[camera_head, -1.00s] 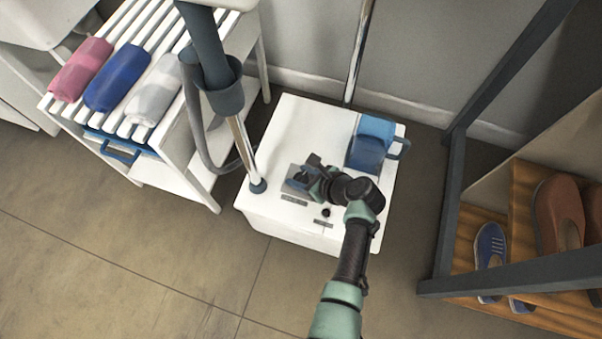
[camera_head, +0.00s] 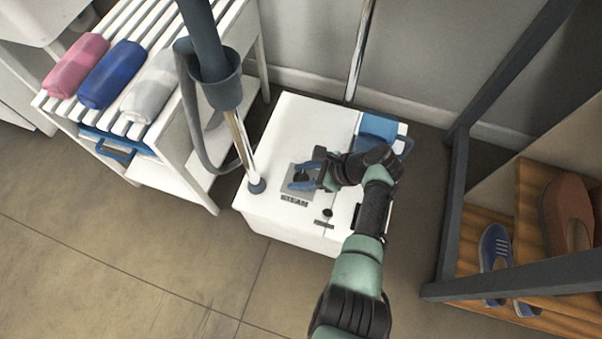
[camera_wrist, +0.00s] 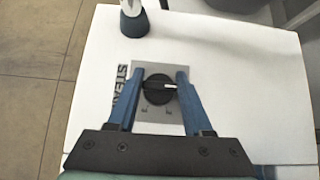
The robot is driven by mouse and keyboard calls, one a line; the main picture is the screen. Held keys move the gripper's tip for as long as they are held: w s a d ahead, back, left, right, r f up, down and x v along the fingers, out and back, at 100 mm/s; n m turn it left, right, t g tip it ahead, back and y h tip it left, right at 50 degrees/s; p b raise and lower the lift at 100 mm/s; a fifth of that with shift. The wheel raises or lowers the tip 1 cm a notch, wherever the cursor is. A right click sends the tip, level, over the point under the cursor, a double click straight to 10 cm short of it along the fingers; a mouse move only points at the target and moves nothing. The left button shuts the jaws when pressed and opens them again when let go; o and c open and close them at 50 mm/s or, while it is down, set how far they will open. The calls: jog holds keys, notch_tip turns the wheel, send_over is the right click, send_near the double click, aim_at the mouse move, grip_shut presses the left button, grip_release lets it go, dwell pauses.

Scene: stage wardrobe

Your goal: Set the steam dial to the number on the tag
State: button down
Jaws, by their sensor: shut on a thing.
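The steam dial (camera_wrist: 157,90) is a round black knob with a white pointer line, on a grey plate (camera_wrist: 172,57) on top of a white steamer box (camera_head: 268,158). In the wrist view the pointer line points right. My gripper (camera_wrist: 160,75) has its blue fingers on either side of the dial and is shut on it. In the head view my gripper (camera_head: 303,180) reaches the plate from the right. A dark label reading "STEAM" (camera_head: 295,200) lies beside the plate, partly cut by a finger in the wrist view. Small scale marks are unreadable. I cannot make out a numbered tag.
A chrome pole (camera_head: 241,150) rises from the box left of the dial, with a grey hose. A blue tank (camera_head: 379,128) stands behind my wrist. A small black knob (camera_head: 327,212) is near the front edge. A slatted rack (camera_head: 150,80) is left, a shoe shelf (camera_head: 530,195) right.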

jog(key=shift+s+f, duration=0.1)
jog(key=shift+c, duration=1.6)
grip_release()
jog(key=p+v, duration=0.6)
jog(key=v, duration=0.7)
jog(key=shift+p, duration=0.4)
